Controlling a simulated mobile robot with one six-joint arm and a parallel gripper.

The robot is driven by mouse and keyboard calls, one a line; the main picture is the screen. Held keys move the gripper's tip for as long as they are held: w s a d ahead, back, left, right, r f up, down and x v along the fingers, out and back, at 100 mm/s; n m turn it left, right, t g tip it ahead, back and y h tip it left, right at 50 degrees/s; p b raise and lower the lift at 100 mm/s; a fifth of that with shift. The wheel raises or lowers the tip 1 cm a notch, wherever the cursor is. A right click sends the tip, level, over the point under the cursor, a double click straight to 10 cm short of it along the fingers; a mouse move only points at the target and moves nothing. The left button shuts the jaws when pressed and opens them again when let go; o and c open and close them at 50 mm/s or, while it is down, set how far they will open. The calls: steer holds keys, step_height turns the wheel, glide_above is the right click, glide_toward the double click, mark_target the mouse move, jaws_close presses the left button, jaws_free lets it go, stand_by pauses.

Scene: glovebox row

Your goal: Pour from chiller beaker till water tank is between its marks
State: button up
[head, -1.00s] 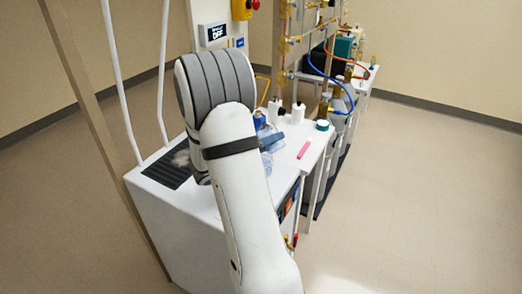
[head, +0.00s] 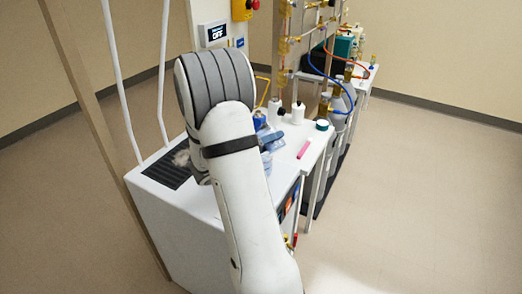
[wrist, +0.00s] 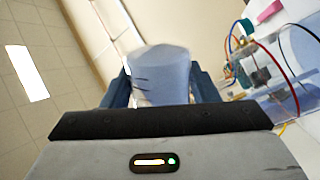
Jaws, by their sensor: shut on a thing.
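My gripper (wrist: 160,88) is shut on a translucent bluish beaker (wrist: 160,70) with dark marks on its side. Its blue fingers press on both sides of the beaker. The wrist view is strongly rolled, with the ceiling at the left. In the head view the blue gripper (head: 271,141) shows just right of my arm, with a pale part of the beaker (head: 266,160) below it. A clear box-like vessel (wrist: 292,58) with red and black leads is at the right of the wrist view. I cannot tell whether it is the water tank, nor see any water level.
My arm hides much of the white bench (head: 190,205). A wall display (head: 214,33) reads OFF. Gas cylinders (head: 340,105) stand beyond; the floor at right is clear.

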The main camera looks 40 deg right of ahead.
steer(key=shift+r+n+p, duration=0.25)
steer(key=shift+n+p, duration=0.2)
steer(key=shift+n, duration=0.15)
stand_by(1.2)
steer(key=shift+f+n, duration=0.3)
steer(key=shift+n, duration=0.6)
stand_by(2.0)
steer(key=shift+f+n+t+p, duration=0.25)
steer(key=shift+n+p, duration=0.35)
steer(key=shift+p, duration=0.45)
stand_by(0.8)
